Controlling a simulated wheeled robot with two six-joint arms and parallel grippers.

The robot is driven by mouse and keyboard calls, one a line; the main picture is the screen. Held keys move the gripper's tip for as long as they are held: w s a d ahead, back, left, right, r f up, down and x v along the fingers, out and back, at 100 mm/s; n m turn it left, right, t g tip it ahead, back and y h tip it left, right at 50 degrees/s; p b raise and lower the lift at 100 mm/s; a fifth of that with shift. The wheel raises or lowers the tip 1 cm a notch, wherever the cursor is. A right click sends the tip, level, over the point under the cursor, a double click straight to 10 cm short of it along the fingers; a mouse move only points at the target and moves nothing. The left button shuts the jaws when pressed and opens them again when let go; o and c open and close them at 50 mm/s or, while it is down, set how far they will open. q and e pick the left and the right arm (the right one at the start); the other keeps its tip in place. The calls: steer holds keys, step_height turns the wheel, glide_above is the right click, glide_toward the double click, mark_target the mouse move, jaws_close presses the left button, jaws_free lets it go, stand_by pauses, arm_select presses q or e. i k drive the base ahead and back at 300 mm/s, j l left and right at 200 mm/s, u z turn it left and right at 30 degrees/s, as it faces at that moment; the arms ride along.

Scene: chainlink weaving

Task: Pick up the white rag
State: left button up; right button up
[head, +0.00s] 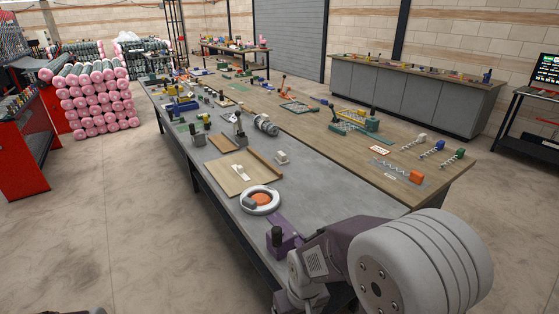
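I cannot clearly make out a white rag. A small white thing (282,157) on the grey part of the long table may be it, but it is too small to tell. Another small white piece (239,171) lies on a wooden board. My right arm, with a large white joint and purple links, reaches in from the lower right over the table's near end. My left gripper is out of view.
The long table (330,180) has a grey near strip and a wooden strip with many tools. Pink-ended rolls (100,100) are stacked at left beside a red cabinet (30,140). Floor at lower left is clear.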

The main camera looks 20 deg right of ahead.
mark_target(281, 158)
steer(key=i+j+z, duration=0.15)
steer(key=i+j, duration=0.15)
steer(key=i+j+z, duration=0.15)
steer(key=i+j, duration=0.15)
steer(key=i+j+z, duration=0.15)
steer(key=j, duration=0.4)
steer(key=i+j+z, duration=0.15)
steer(key=i+j, duration=0.25)
steer(key=i+j+z, duration=0.3)
steer(key=i, duration=0.35)
steer(key=i+j+z, duration=0.3)
steer(key=i+j, duration=0.3)
steer(key=i, duration=0.55)
